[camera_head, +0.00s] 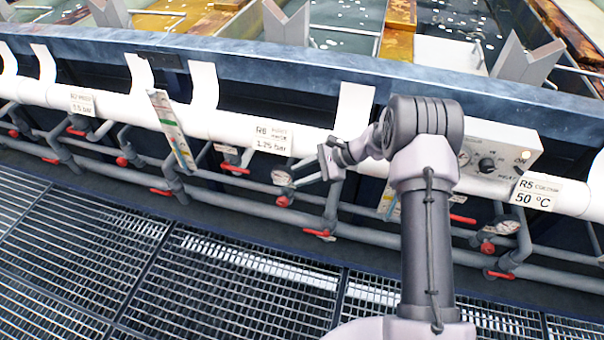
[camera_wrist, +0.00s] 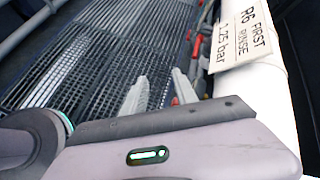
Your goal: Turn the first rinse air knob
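The white label "R6 first rinse 1.25 bar" (camera_head: 271,138) is on the white pipe left of my arm; it also shows in the wrist view (camera_wrist: 240,38). Below it is a round gauge (camera_head: 281,178) with a red knob (camera_head: 283,201) under it. My gripper (camera_head: 328,163) is in front of the pipe, just right of the gauge and apart from the knob. In the wrist view my gripper (camera_wrist: 160,94) has its two pale fingers apart with nothing visible between them. Red parts show just beyond the right finger, too small to identify.
Grey pipes with several other red handles run below the white pipe, including a red lever (camera_head: 317,233) below my gripper. A control box (camera_head: 498,152) and an R5 label (camera_head: 536,194) are to the right. Floor grating (camera_head: 210,275) lies in front, clear of objects.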

